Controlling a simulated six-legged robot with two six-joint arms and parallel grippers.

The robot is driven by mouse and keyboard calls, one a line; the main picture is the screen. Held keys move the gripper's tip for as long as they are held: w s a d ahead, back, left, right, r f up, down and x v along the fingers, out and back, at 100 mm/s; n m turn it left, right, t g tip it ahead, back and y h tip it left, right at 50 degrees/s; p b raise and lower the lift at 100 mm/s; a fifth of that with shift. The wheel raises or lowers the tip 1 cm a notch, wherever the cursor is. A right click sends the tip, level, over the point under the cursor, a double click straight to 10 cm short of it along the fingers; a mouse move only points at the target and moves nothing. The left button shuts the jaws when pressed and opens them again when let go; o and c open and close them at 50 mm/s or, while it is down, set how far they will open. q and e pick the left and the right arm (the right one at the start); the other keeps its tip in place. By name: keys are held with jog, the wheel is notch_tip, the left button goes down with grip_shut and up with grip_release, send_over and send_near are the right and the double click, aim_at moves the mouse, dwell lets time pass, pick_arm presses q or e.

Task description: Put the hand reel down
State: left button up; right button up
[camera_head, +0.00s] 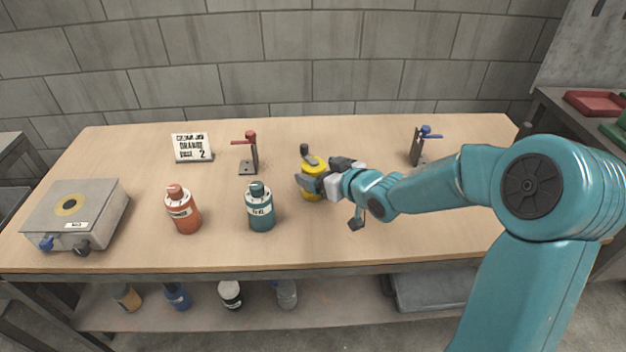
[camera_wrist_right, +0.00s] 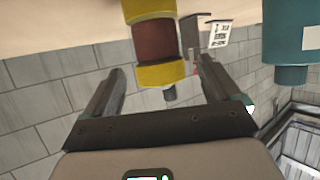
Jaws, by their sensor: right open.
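The hand reel (camera_head: 312,180) is yellow with a dark knob on top and stands upright on the wooden table, right of the middle. In the right wrist view the reel (camera_wrist_right: 153,42) shows yellow flanges and a dark red-brown middle. My right gripper (camera_head: 308,184) is at the reel, and its open fingers (camera_wrist_right: 150,88) are on either side of it. The fingers hide part of the reel in the head view, and I cannot tell whether they touch it. My left gripper is not in view.
A teal bottle (camera_head: 260,208) and a red bottle (camera_head: 183,210) stand left of the reel. A red-handled stand (camera_head: 249,154) and a sign (camera_head: 192,147) are behind them. A blue-handled stand (camera_head: 421,146) is at the back right. A grey box (camera_head: 77,214) sits far left.

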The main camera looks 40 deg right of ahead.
aim_at(309, 166)
jog(key=x, duration=0.5)
jog(key=shift+r, duration=0.15)
jog(key=shift+s, duration=0.1)
jog(key=c, duration=1)
jog(key=shift+c, duration=0.7)
jog(key=shift+r, duration=0.1)
